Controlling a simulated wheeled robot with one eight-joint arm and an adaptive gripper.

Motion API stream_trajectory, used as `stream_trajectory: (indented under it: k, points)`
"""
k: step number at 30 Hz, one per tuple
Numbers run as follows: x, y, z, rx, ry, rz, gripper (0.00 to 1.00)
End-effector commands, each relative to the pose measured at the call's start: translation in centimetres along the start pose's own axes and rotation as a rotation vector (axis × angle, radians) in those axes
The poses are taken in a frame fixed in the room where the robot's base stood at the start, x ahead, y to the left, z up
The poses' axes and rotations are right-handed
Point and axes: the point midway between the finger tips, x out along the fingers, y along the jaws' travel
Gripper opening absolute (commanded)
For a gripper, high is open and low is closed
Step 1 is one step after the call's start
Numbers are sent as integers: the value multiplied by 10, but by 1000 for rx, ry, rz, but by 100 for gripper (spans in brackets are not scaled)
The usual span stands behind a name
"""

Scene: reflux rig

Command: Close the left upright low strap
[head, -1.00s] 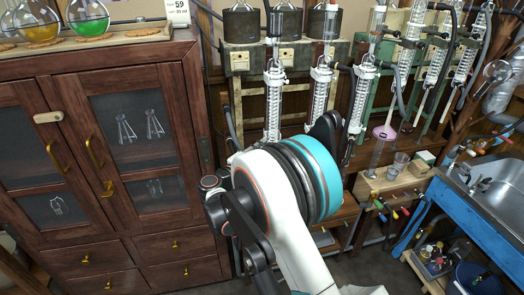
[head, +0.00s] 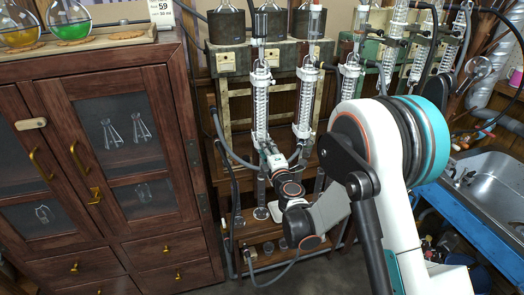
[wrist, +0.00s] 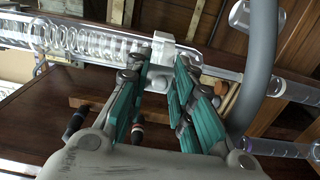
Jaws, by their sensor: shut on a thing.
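The left upright is a coiled glass condenser (head: 261,105) standing in front of the wooden frame in the head view. In the wrist view its coiled tube (wrist: 95,45) runs across the upper left. The low strap (wrist: 162,45) shows as a pale block around the tube, just past the coils. My gripper (wrist: 168,60) has its teal-padded fingers on either side of this block and is shut on it. In the head view my gripper (head: 270,151) is at the lower end of the left condenser. The strap's far side and its catch are hidden.
A second condenser (head: 305,105) stands close on the right. A grey hose (wrist: 262,70) curves by my fingers in the wrist view. A wooden cabinet (head: 115,150) stands at the left. A sink (head: 480,175) is at the right.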

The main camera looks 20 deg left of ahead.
Motion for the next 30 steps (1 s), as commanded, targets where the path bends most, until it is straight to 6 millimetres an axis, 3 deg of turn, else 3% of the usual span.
stream_trajectory:
  k: [3, 15, 30]
  points:
    - [3, -1, 10, 0, 95, 0, 0]
    - [14, -1, 20, -1, 346, -1, 0]
    - [17, 0, 21, -2, 418, -1, 0]
